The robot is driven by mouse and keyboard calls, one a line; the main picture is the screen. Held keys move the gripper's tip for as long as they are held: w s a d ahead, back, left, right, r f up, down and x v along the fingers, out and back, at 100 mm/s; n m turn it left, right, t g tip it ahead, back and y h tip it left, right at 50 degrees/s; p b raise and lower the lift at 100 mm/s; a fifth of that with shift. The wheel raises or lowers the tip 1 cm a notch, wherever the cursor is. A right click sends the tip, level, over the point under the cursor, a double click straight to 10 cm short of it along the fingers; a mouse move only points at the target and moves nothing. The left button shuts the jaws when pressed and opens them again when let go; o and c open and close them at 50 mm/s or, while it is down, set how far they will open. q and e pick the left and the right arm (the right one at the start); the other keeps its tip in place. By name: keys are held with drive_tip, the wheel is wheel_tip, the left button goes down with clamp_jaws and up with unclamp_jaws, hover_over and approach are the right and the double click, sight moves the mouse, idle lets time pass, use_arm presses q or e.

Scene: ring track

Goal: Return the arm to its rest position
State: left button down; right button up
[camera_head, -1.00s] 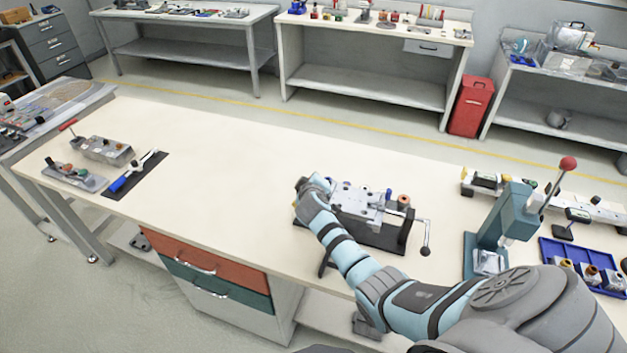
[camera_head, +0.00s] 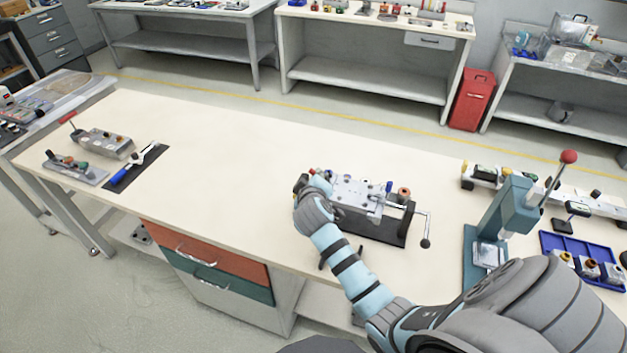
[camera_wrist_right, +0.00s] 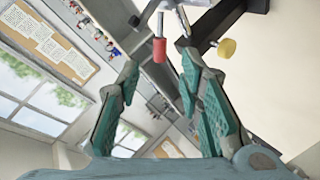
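My right arm reaches in from the lower right of the head view. Its gripper (camera_head: 312,200) is at the left end of a metal clamping fixture (camera_head: 352,194) on a black base. The hand hides part of that end. In the right wrist view the gripper (camera_wrist_right: 160,72) has its two green-padded fingers spread apart. A red cylindrical knob (camera_wrist_right: 160,50) shows between and beyond the fingertips. I see no grip on it; whether a finger touches it I cannot tell. My left gripper is not in view.
A teal press (camera_head: 508,212) with a red-balled lever stands right of the fixture, with a blue tray (camera_head: 562,243) beyond it. The fixture's crank handle (camera_head: 426,243) sticks out right. Small tools lie on the workbench's (camera_head: 220,160) far left; its middle is clear.

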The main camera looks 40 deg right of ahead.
idle(0.4)
drive_tip(key=s+a+f+m+g+y, duration=0.1)
drive_tip(key=s+a+f+g+y, duration=0.2)
drive_tip(key=s, duration=0.7)
drive_tip(key=s+a+f+m+g+y, duration=0.1)
drive_tip(key=s+a+f, duration=0.25)
drive_tip(key=s, duration=0.75)
drive_tip(key=s+a+f+g+y, duration=0.2)
drive_tip(key=s+a, duration=0.3)
drive_tip(key=s, duration=0.5)
wheel_tip(320, 180, down, 20)
drive_tip(key=s+d+g+b, duration=0.1)
drive_tip(key=s+d+g, duration=0.1)
drive_tip(key=s+f+m+g+b, duration=0.1)
drive_tip(key=s+f, duration=1.3)
drive_tip(key=shift+s+d+f, duration=0.3)
drive_tip(key=shift+s, duration=0.15)
